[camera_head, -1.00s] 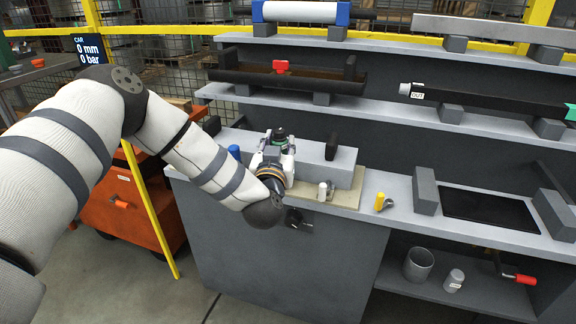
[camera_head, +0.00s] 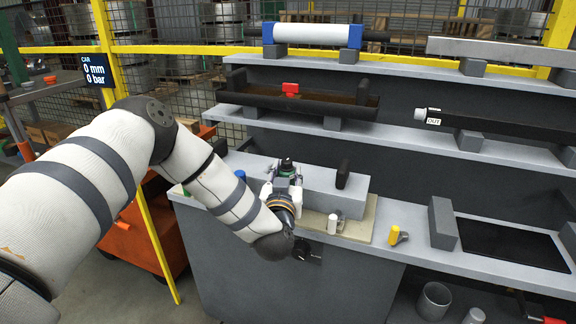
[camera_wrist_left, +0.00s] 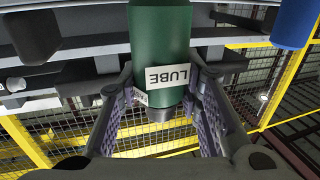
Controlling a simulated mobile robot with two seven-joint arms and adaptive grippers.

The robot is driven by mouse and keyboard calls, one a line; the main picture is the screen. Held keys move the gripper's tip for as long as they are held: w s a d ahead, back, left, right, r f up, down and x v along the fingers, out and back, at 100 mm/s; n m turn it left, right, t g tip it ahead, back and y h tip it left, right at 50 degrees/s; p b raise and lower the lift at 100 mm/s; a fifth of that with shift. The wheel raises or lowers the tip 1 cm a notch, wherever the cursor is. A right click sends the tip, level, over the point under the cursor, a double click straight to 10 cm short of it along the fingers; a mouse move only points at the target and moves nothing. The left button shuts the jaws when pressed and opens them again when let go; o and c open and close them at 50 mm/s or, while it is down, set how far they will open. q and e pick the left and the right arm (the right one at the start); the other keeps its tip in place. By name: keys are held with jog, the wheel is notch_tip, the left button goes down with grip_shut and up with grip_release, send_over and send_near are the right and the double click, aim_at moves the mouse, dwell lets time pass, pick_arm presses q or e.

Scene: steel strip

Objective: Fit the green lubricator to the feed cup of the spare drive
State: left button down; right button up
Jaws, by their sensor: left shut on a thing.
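My left gripper (camera_head: 285,182) is shut on the green lubricator (camera_wrist_left: 160,45), whose label reads LUBE in the left wrist view. In the head view a small green band of the lubricator (camera_head: 286,173) shows between the fingers, under a black top. The gripper is over the left part of a long grey block (camera_head: 322,187) on the bench. The gripper hides what is directly below the lubricator, so I cannot tell whether it touches anything. I cannot pick out the feed cup or the spare drive for sure. My right gripper is not in view.
A blue cylinder (camera_head: 240,175) stands left of the gripper. A white-topped fitting (camera_head: 332,223) and a yellow one (camera_head: 395,235) stand along the bench front. Shelves (camera_head: 400,135) with long parts are behind.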

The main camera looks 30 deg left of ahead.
pick_arm(q)
jog(key=shift+f+b, duration=0.3)
jog(key=shift+f, duration=0.75)
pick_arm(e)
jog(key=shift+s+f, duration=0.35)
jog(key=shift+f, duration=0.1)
pick_arm(q)
jog(key=shift+r, duration=0.15)
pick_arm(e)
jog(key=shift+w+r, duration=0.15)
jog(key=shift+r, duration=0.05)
pick_arm(q)
jog(key=shift+p, duration=0.45)
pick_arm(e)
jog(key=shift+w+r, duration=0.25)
pick_arm(q)
jog(key=shift+f+b, duration=0.7)
jog(key=shift+f, duration=1.25)
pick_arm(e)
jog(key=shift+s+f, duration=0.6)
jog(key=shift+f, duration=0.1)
pick_arm(q)
jog(key=c, duration=1.1)
grip_release()
jog(key=shift+o, duration=0.2)
jog(key=v, duration=1.2)
